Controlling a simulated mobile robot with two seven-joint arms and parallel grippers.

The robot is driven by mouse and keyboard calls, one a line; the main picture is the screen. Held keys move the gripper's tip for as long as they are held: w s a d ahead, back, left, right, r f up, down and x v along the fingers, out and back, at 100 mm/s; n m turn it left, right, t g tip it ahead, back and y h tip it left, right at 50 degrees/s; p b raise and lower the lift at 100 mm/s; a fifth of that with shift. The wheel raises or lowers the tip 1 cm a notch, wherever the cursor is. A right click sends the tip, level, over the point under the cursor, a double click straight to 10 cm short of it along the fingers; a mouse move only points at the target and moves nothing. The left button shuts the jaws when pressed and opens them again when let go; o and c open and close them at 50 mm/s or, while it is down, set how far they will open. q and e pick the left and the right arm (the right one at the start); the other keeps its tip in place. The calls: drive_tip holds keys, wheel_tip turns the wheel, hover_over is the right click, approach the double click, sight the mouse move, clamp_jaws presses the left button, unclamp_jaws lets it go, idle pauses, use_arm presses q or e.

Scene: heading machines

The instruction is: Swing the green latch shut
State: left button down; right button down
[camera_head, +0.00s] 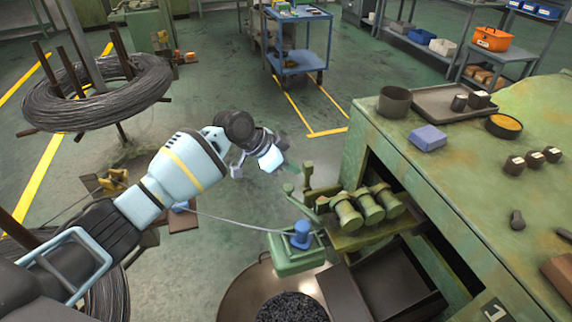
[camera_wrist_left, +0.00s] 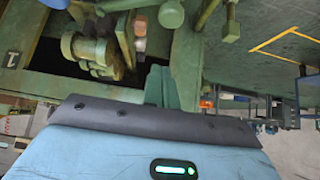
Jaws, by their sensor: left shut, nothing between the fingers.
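A green lever-like piece (camera_head: 309,182), which looks like the latch, stands upright at the near-left corner of the green machine, beside several green rollers (camera_head: 371,207). My left gripper (camera_head: 290,169) is shut and empty, just left of the upright piece. It looks apart from it, but contact is unclear. My right gripper is not in view.
A green block with a blue knob (camera_head: 302,235) sits below the rollers, with a wire running to it. The machine top (camera_head: 455,170) carries a tray, cups and a blue box (camera_head: 427,138). A wire coil (camera_head: 95,95) stands left.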

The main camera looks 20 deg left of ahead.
sight(303, 204)
use_arm(q)
drive_tip(key=f, duration=0.2)
drive_tip(key=f+p, duration=0.1)
drive_tip(key=f, duration=0.2)
drive_tip(key=shift+w+d+f, duration=0.15)
drive_tip(key=shift+d+f, duration=0.05)
drive_tip(key=shift+f, duration=0.1)
idle(0.4)
